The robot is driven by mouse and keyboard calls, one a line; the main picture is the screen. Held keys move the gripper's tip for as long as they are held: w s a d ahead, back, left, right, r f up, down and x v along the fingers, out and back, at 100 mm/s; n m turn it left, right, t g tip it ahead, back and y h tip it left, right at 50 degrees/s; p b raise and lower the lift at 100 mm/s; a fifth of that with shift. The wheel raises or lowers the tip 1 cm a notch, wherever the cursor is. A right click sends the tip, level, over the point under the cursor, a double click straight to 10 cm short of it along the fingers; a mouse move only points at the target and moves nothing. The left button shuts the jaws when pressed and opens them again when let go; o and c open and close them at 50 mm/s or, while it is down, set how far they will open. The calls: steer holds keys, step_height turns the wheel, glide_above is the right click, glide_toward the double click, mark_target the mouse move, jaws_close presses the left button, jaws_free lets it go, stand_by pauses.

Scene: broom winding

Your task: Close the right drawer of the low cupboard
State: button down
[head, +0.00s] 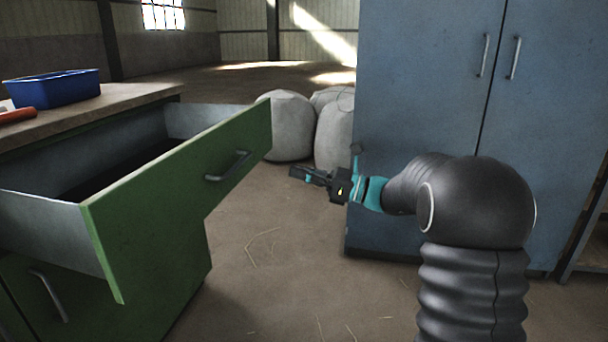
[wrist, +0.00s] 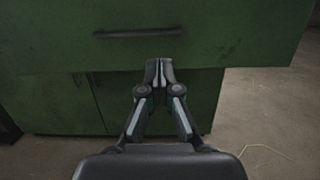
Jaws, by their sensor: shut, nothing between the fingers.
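The green drawer (head: 180,190) of the low cupboard (head: 172,272) is pulled far out at the left in the head view. Its grey inside shows, and its front has a metal handle (head: 227,166). My gripper (head: 292,171) is to the right of the drawer front, apart from it, pointing towards it. In the wrist view my gripper (wrist: 159,62) is shut and empty. There, its tips overlap the lower edge of the drawer front (wrist: 230,40), below the handle (wrist: 138,33). The gap between tips and front cannot be told exactly.
A blue bin (head: 55,90) and a red-orange object (head: 16,116) are on the wooden top. A tall blue cabinet (head: 420,80) stands on the right, behind my arm. Pale sacks (head: 287,127) stand behind. The floor (head: 275,270) between cupboard and cabinet is clear except for straw.

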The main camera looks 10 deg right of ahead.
steer(key=x, duration=1)
steer(key=shift+a, duration=0.15)
steer(key=shift+w+r, duration=0.1)
